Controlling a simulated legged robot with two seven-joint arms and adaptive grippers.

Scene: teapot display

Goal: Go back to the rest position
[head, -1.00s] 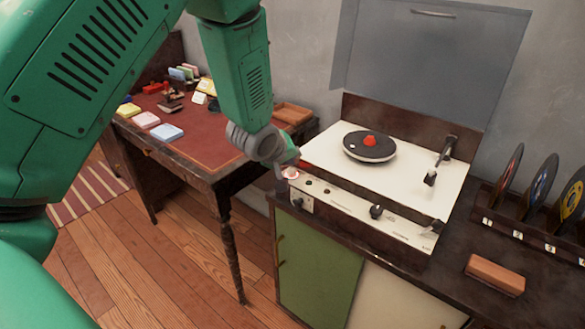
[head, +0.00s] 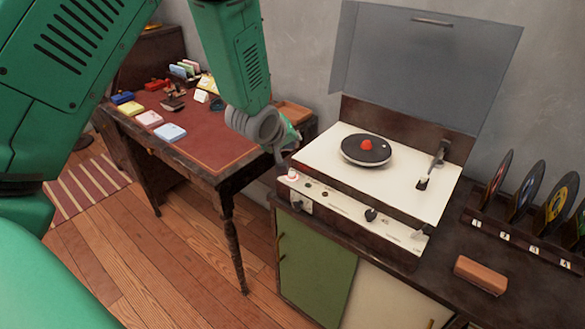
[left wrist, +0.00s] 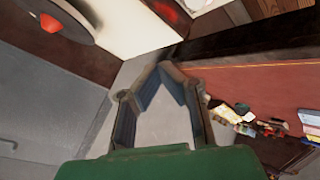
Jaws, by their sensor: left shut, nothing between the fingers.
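My left arm reaches in from the left in the head view. My left gripper (head: 291,142) is shut and empty, partly hidden behind its own wrist, above the back left corner area of the record player (head: 318,156). Its fingers also show in the left wrist view (left wrist: 163,72), with tips together and nothing between them. The small red-lit knob (head: 292,174) on the player's front left corner is apart from the gripper. My right gripper is not in view.
The player's grey lid (head: 425,60) stands open. A black record with a red centre (head: 366,149) lies on it. Records stand in a rack (head: 500,232) at right, near a brown block (head: 481,274). A desk (head: 215,150) with small items stands at left.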

